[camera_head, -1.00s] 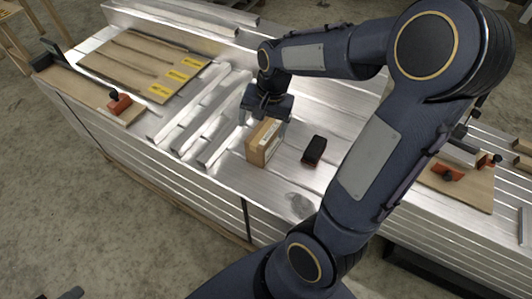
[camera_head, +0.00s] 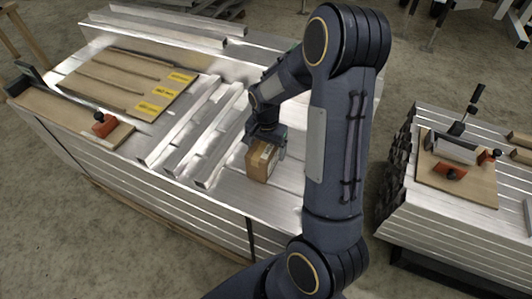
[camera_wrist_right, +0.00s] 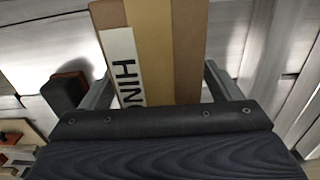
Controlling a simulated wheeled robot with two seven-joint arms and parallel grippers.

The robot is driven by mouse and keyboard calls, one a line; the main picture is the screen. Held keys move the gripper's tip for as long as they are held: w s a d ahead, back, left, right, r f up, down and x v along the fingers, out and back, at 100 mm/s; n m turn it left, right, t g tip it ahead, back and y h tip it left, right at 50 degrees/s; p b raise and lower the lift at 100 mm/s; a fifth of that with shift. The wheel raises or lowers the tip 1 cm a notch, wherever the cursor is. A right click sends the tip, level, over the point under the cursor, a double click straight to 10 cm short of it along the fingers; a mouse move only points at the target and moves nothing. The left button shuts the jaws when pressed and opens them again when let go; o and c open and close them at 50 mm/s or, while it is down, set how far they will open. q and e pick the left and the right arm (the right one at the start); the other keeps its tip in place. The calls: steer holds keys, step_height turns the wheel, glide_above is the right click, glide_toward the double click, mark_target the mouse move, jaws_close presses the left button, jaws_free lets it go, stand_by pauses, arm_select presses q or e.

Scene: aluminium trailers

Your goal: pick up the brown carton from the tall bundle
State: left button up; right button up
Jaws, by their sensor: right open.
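The brown carton (camera_head: 259,164) stands on the bright metal top of the tall bundle (camera_head: 225,197), near its front edge. My right gripper (camera_head: 265,150) points down over the carton and is open, with its fingers on either side of it. In the right wrist view the carton (camera_wrist_right: 155,50), with a white printed label, sits between the two fingers (camera_wrist_right: 160,88). A small gap shows beside the right-hand finger; contact on the left side cannot be told. My left gripper is not in view.
A dark block (camera_wrist_right: 66,92) lies beside the carton; my arm hides it in the head view. Aluminium profiles (camera_head: 185,130) and a wooden board with yellow labels (camera_head: 125,80) lie to the left. A separate stack (camera_head: 440,235) stands at right, across a floor gap.

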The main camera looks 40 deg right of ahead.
steer(key=c, duration=1.4)
